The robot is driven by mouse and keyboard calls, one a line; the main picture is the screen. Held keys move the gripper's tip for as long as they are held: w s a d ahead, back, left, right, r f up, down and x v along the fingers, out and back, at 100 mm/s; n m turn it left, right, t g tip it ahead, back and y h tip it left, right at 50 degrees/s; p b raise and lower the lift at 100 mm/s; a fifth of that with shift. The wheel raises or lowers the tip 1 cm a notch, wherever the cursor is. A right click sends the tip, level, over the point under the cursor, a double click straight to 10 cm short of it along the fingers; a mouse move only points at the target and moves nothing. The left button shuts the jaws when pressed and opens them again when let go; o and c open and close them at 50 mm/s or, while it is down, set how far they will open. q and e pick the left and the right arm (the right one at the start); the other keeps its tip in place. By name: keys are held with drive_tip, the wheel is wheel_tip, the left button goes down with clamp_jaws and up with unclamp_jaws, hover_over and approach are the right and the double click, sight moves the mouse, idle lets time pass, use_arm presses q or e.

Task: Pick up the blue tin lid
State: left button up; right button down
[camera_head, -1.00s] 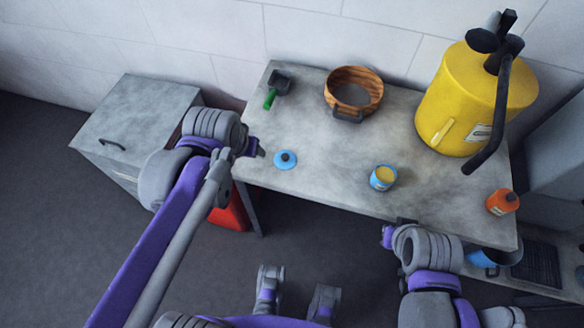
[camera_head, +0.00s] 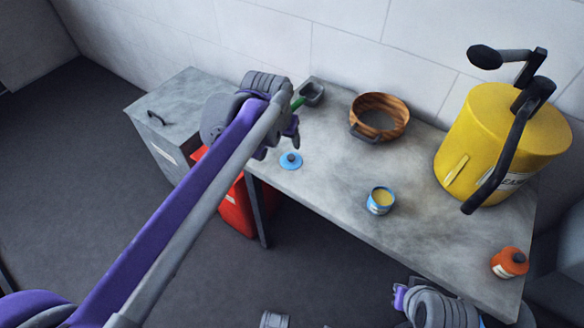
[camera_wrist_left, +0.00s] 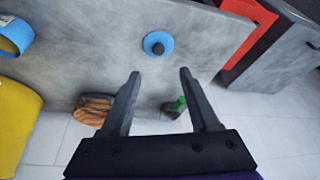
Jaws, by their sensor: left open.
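The blue tin lid (camera_head: 291,160) is a small round disc with a dark knob. It lies flat on the grey table (camera_head: 330,192), near its left end. In the left wrist view the lid (camera_wrist_left: 158,43) is in full sight, beyond the fingertips and between their lines. My left gripper (camera_head: 293,138) is above the table just behind the lid and apart from it. In the wrist view the left gripper (camera_wrist_left: 159,73) has its two fingers spread with nothing between them. My right gripper (camera_head: 400,296) is low at the table's front edge; its finger opening does not show clearly.
A blue tin (camera_head: 380,201) with yellow contents stands right of the lid. A wooden sieve (camera_head: 379,117), a green-handled scoop (camera_head: 312,93), a yellow canister (camera_head: 500,130) and an orange bottle (camera_head: 509,263) share the table. A red bin (camera_head: 237,208) and grey cabinet (camera_head: 175,118) stand left.

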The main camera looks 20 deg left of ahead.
use_arm(q)
approach(291, 156)
drive_tip(key=x, duration=0.2)
drive_tip(key=shift+w+a+f+b, duration=0.2)
drive_tip(key=shift+w+a+b, duration=0.05)
drive_tip(key=shift+b, duration=0.15)
drive_tip(key=shift+d+b+x, duration=0.2)
drive_tip(key=shift+b+x, duration=0.4)
drive_tip(key=shift+x, duration=2.5)
drive_tip(key=shift+s, duration=0.15)
clamp_jaws()
